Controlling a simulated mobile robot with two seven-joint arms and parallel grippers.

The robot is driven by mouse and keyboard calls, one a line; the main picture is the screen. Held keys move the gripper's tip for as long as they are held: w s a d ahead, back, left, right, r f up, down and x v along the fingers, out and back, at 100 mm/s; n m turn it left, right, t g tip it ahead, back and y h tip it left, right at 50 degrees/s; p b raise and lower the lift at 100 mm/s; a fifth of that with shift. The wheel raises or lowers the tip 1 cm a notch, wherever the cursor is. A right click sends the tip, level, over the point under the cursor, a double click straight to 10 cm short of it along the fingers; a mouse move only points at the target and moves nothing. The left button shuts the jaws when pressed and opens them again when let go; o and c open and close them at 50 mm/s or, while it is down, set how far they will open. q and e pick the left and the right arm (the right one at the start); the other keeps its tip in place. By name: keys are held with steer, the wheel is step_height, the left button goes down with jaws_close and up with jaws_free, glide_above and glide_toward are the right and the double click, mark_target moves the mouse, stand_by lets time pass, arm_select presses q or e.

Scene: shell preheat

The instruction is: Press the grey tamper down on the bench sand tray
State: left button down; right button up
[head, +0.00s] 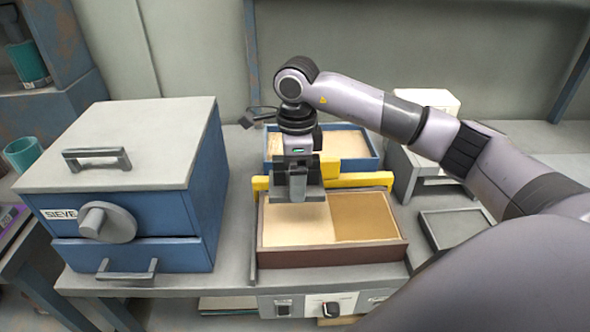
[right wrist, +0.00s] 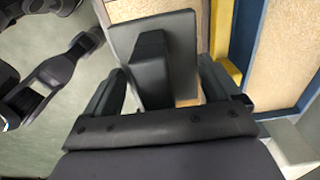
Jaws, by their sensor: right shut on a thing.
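The bench sand tray (head: 330,257) is a brown-walled box on the bench. Its sand is pale on the left (head: 288,228) and darker tan on the right (head: 362,217). My right gripper (head: 298,168) points down and is shut on the grey tamper (head: 297,193). The tamper's flat plate is over the rear left part of the tray, and it seems a little above the sand, with a soft shadow below. In the right wrist view the tamper's block handle (right wrist: 150,70) is between the fingers of my right gripper (right wrist: 160,85).
A yellow bar (head: 355,180) lies along the tray's back edge, with a blue sand tray (head: 366,163) behind it. A blue sieve cabinet (head: 175,222) stands at left. A shallow grey tray (head: 452,228) and a white-topped box (head: 425,100) are at right.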

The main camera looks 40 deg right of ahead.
steer(key=b, duration=0.5)
glide_above(296, 218)
steer(key=shift+w+d+f, duration=0.1)
steer(key=shift+f, duration=3.85)
steer(key=shift+f+b, duration=0.1)
steer(key=shift+b, duration=0.25)
steer(key=shift+f+b, duration=0.4)
steer(key=shift+f, duration=0.2)
steer(key=shift+r+p, duration=2.55)
steer(key=shift+r, duration=1.1)
steer(key=shift+f, duration=0.1)
